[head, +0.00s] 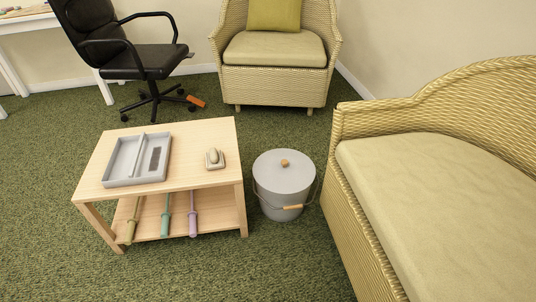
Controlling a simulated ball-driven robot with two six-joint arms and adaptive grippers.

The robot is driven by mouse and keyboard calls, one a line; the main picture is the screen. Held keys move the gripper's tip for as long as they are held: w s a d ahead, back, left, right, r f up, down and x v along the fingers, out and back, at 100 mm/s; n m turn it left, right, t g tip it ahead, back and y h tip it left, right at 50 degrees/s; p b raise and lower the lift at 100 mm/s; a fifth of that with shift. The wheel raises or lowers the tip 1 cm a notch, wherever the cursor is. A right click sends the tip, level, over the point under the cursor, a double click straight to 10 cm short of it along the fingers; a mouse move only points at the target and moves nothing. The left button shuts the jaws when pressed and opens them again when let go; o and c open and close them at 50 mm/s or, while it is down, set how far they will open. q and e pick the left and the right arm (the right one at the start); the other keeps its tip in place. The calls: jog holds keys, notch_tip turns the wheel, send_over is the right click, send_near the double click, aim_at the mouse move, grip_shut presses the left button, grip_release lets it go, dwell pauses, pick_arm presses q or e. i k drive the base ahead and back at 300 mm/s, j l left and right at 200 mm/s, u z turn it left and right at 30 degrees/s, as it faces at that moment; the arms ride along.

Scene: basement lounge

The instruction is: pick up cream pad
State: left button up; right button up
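A small square cream pad (209,166) lies on the right part of the low wooden table's top. A grey-green oval object (214,156) rests on it and hides its middle. The wooden table (190,183) stands in the left centre of the head view. Neither of my grippers is in view, so I cannot see how they stand relative to the pad.
A grey divided tray (126,160) holding a dark strip sits on the tabletop's left. Several coloured rods lie on the lower shelf. A lidded grey bin (284,178) stands between table and wicker sofa (365,238). An office chair (142,60) and wicker armchair (275,85) stand behind.

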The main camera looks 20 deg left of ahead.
aim_at(214, 160)
jog(key=j+z, duration=0.4)
jog(key=k+j+z, duration=0.15)
jog(key=j+z, duration=0.3)
jog(key=k+j+z, duration=0.15)
jog(key=j+z, duration=0.25)
jog(key=j, duration=0.15)
